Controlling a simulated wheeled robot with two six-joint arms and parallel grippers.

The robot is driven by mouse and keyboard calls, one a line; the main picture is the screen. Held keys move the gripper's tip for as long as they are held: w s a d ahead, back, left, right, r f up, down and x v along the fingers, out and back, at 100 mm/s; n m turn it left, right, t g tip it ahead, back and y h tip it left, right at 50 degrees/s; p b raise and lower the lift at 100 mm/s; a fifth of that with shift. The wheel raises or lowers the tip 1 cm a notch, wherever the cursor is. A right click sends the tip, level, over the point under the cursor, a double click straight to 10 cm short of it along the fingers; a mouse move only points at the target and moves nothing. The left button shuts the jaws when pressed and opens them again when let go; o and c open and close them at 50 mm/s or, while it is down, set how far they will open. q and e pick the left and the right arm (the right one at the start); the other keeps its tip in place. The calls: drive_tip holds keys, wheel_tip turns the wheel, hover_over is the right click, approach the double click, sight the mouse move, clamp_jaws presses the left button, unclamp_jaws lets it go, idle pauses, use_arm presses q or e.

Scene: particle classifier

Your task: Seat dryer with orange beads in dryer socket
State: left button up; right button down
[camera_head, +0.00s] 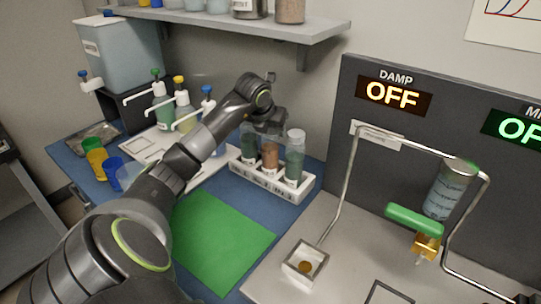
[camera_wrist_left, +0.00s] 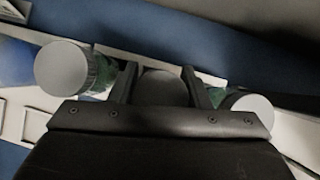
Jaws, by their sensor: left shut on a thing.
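The dryer with orange beads (camera_head: 270,156) stands upright in the middle of a white rack (camera_head: 262,184). My left gripper (camera_head: 266,128) reaches it from above and is shut on its top. In the left wrist view its dark cap (camera_wrist_left: 161,86) lies between the two fingers, with the body hidden below. A white square socket with a brass-coloured centre (camera_head: 305,266) sits at the front of the grey bench; I cannot tell for sure that it is the dryer socket. My right gripper is not in view.
Green-bead dryers stand on either side in the rack, one left (camera_head: 249,146) and one right (camera_head: 294,160). A bent metal pipe (camera_head: 345,185), a clear cylinder (camera_head: 446,192) and a green-handled valve (camera_head: 414,220) stand before the dark panel. The green mat (camera_head: 225,240) is clear.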

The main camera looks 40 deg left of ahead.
use_arm(q)
clamp_jaws()
